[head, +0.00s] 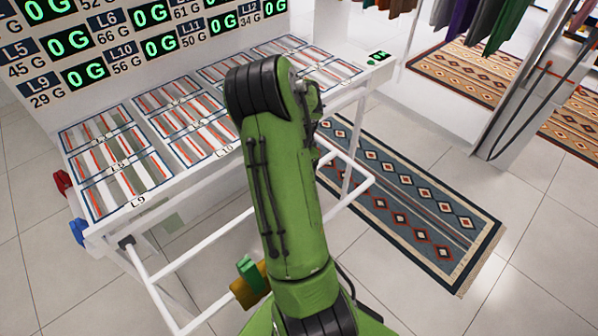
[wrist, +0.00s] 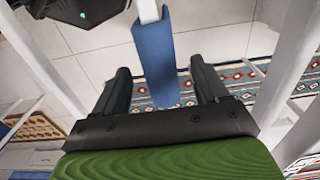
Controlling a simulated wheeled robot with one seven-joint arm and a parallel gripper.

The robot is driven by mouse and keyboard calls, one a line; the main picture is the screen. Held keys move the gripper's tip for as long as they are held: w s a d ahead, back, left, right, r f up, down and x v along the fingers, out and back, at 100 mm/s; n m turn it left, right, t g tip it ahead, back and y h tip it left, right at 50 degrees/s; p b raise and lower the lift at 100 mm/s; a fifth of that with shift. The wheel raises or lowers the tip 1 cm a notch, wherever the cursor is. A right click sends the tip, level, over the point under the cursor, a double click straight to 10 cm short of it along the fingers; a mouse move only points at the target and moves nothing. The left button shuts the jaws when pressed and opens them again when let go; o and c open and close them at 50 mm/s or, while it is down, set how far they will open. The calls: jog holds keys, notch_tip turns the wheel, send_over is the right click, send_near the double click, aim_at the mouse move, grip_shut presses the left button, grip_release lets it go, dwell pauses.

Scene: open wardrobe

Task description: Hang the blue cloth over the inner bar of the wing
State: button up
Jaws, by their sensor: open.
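The blue cloth (wrist: 155,62) hangs as a long narrow strip over a white bar (wrist: 148,10) at the top of the wrist view. My gripper (wrist: 161,72) is open, with its two dark fingers apart. The cloth shows in the gap between the fingers. No finger visibly pinches it, and its depth relative to the fingertips is hard to tell. In the head view, the wing's white bars (head: 195,252) extend along the front of the white table. My green arm covers their middle, and the gripper and this cloth are hidden there.
The white table (head: 183,196) carries striped, labelled panels, with a weight display board (head: 125,40) behind. Small red (head: 62,183) and blue (head: 78,231) items are at its left end. A patterned rug (head: 415,215) lies on the floor at right. Garments (head: 490,22) hang at top right.

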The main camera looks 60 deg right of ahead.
notch_tip(320, 180, up, 16)
jog(key=p, duration=0.5)
jog(key=shift+f, duration=0.15)
dwell(0.6)
